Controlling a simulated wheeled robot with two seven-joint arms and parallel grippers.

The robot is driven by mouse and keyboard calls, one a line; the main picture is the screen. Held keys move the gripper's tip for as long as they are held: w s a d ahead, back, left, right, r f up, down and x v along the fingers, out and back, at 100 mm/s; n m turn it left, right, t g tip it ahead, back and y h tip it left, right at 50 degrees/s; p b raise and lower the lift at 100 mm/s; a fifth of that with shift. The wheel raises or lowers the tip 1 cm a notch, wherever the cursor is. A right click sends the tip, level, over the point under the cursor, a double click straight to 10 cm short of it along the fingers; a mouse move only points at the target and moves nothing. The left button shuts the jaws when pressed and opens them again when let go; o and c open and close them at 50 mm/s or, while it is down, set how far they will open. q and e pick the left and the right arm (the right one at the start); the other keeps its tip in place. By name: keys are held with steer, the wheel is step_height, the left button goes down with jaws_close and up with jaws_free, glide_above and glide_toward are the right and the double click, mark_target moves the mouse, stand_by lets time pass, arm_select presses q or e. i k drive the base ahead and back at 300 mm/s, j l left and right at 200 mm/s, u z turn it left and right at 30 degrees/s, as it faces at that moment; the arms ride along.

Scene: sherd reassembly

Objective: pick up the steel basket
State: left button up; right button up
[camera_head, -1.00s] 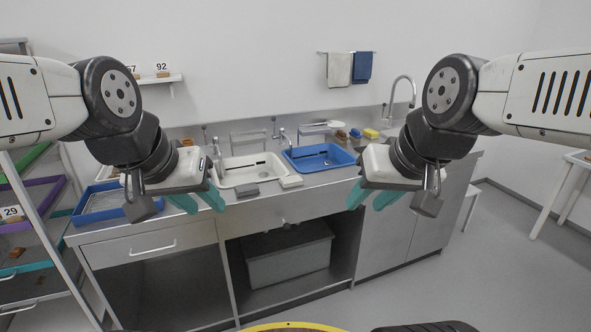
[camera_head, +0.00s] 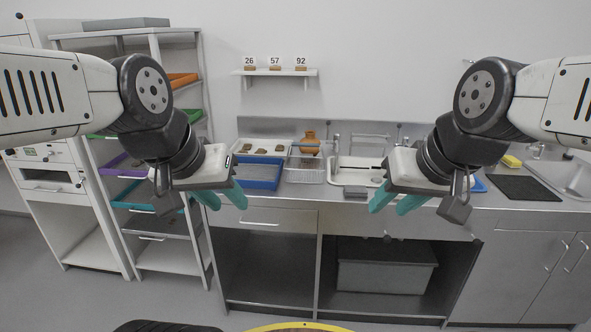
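A steel wire basket (camera_head: 306,172) stands on the steel counter, between a blue tray and a white basin. My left gripper (camera_head: 223,197) is in front of the counter, left of the basket, with its teal fingers apart and nothing between them. My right gripper (camera_head: 396,200) is to the right of the basket, also with its teal fingers apart and empty. Neither gripper touches the basket.
A blue tray (camera_head: 258,186) is left of the basket; a white tray of sherds (camera_head: 263,147) and an orange-brown vessel (camera_head: 310,140) are behind. A white basin (camera_head: 345,178) and grey block (camera_head: 355,191) are to the right. A rack (camera_head: 172,258) stands left.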

mark_target(305, 159)
steer(key=z, duration=1)
steer(key=i+j+u, duration=0.2)
steer(key=i+j, duration=0.35)
steer(key=i+j+u, duration=0.15)
steer(key=i+j, duration=0.3)
steer(key=i, duration=0.2)
